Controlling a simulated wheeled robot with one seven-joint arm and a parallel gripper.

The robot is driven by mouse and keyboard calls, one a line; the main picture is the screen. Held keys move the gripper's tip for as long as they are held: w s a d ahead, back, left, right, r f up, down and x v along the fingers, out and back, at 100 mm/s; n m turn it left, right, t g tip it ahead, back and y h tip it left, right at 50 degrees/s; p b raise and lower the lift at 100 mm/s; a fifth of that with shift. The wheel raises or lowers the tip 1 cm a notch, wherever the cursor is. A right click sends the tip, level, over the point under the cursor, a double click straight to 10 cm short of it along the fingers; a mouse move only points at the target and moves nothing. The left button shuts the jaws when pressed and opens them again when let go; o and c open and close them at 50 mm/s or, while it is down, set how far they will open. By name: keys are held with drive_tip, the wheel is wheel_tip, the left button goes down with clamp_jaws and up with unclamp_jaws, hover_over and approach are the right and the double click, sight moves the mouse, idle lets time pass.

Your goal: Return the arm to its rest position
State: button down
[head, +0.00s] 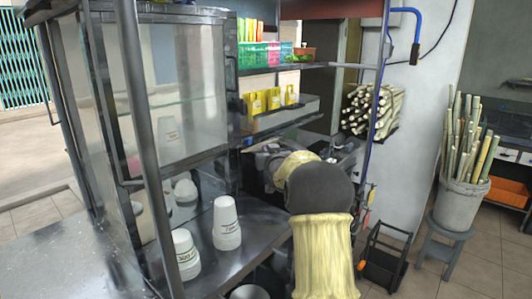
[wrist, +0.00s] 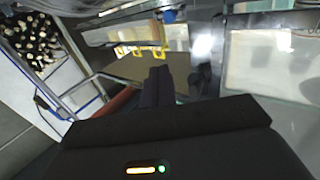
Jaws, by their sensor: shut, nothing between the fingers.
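My arm, in a pale yellow sleeve with a dark joint, rises at the lower middle of the head view and reaches toward the shelf frame. Its far end is hidden behind the dark joint, so my gripper does not show clearly there. In the wrist view my gripper (wrist: 160,88) shows as two dark fingers side by side, shut with nothing between them. Beyond the fingertips is a pale shelf tray with yellow items (wrist: 140,50).
White cup stacks (head: 227,223) stand on the metal counter (head: 245,262), beside a glass cabinet (head: 180,90). Shelves hold yellow packs (head: 262,102). Cane stalks fill a bucket (head: 460,203) on a stool at right. A black rack (head: 385,255) stands on the floor.

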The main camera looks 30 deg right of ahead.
drive_tip(key=s+a+f+n+g+y+p, duration=0.15)
drive_tip(key=s+a+f+g+p, duration=0.4)
drive_tip(key=s+a, duration=0.8)
drive_tip(key=s+a+f+g, duration=0.3)
drive_tip(key=s, duration=0.6)
drive_tip(key=s+a+f+g+y+p, duration=0.1)
drive_tip(key=s+a+f+g, duration=0.1)
drive_tip(key=s, duration=0.7)
drive_tip(key=s+a+f+n+g+y+p, duration=0.1)
drive_tip(key=s+a+f+g, duration=0.2)
drive_tip(key=s+a, duration=0.3)
drive_tip(key=s+g, duration=0.1)
drive_tip(key=s, duration=0.2)
drive_tip(key=shift+s+f, duration=0.15)
drive_tip(key=shift+f, duration=0.2)
drive_tip(key=shift+a+g+y, duration=0.15)
drive_tip(key=shift+g+y, duration=0.1)
